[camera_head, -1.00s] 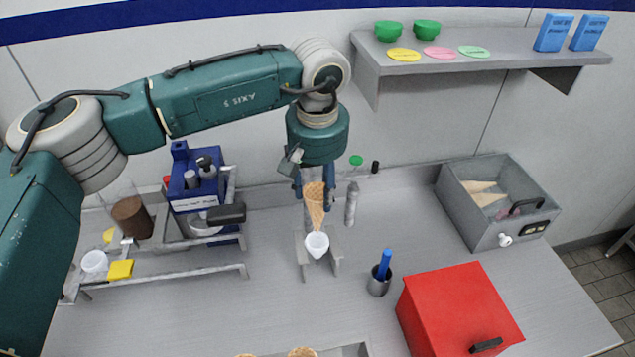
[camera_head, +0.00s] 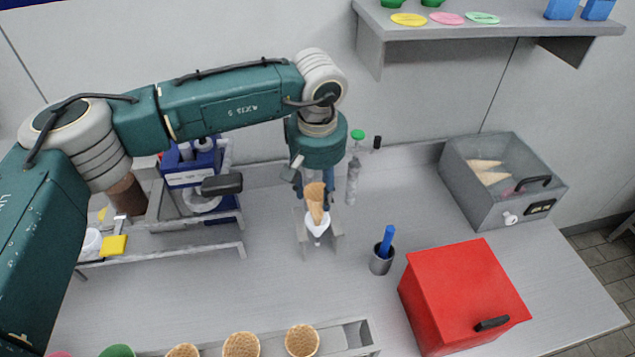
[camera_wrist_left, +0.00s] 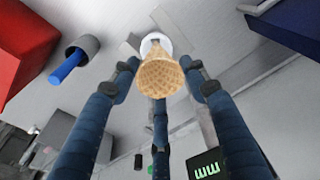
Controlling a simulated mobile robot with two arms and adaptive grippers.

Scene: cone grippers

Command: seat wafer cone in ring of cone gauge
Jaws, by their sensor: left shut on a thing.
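The wafer cone (camera_head: 316,199) hangs tip down in my left gripper (camera_head: 314,186), whose blue fingers close around its upper part. The cone gauge (camera_head: 334,240) is a grey stand on the counter with a white ring (camera_head: 318,231) at its top. The cone's lower end overlaps the ring in the head view; how deep it sits in it I cannot tell. In the left wrist view the cone's open mouth (camera_wrist_left: 160,78) faces the camera between my fingers (camera_wrist_left: 160,95), with the white ring (camera_wrist_left: 155,42) partly hidden behind it. My right gripper is not in view.
A metal cup with a blue stick (camera_head: 382,258) and a red box (camera_head: 462,296) stand to the right. A clear bottle with a green cap (camera_head: 354,168) is close behind the gauge. A rack of cones (camera_head: 360,336) lies in front. A grey bin (camera_head: 503,183) is at the back right.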

